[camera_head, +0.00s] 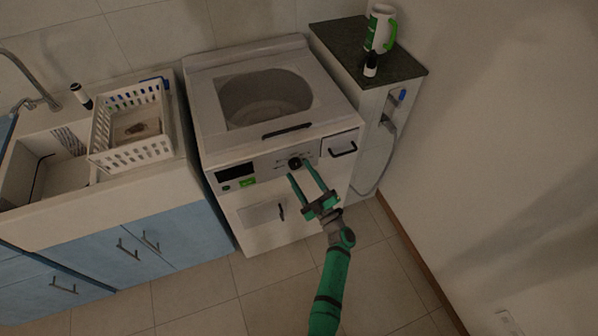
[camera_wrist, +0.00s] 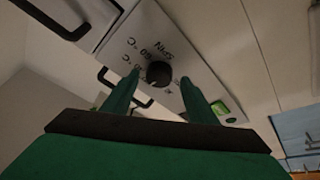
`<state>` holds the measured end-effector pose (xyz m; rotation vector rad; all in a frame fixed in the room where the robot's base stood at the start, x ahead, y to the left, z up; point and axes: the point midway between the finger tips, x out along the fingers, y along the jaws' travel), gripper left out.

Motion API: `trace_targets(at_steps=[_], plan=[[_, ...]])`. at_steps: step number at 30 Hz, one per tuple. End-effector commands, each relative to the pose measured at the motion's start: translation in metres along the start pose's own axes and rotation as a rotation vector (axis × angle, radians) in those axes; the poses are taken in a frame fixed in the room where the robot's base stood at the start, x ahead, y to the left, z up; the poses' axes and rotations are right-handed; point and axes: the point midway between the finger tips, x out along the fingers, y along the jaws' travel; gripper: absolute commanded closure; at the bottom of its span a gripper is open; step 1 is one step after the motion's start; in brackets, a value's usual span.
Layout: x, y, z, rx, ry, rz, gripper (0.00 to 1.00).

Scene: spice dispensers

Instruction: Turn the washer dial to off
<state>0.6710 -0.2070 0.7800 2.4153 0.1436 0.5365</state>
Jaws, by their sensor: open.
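The washer (camera_head: 222,131) is a white top-loading machine with a round see-through lid. Its black dial (camera_head: 295,163) sits on the front panel, right of a dark display. In the wrist view the dial (camera_wrist: 159,73) shows between my fingers, with printed marks such as "SPIN" and "°C" around it. My green gripper (camera_head: 307,173) is open in front of the panel, its fingertips to either side of the dial. In the wrist view my gripper (camera_wrist: 160,85) has a wide gap around the dial. I cannot tell whether a finger touches it, nor which mark it points to.
A drawer handle (camera_head: 343,150) is right of the dial, and a door handle (camera_head: 281,212) is below it. A sink counter with a white basket (camera_head: 131,152) stands at left. The floor in front is clear.

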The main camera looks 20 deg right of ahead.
Motion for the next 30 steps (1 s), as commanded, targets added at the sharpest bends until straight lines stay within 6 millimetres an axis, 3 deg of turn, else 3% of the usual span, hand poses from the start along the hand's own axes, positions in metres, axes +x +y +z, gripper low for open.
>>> trace_targets(at_steps=[9, 15, 30], plan=[[-0.06, -0.001, 0.0, 0.0, -0.002, 0.001, 0.47], [-0.085, -0.001, -0.001, 0.0, 0.001, 0.0, 0.47], [-0.093, -0.001, -0.001, 0.0, 0.001, -0.001, 0.47]])
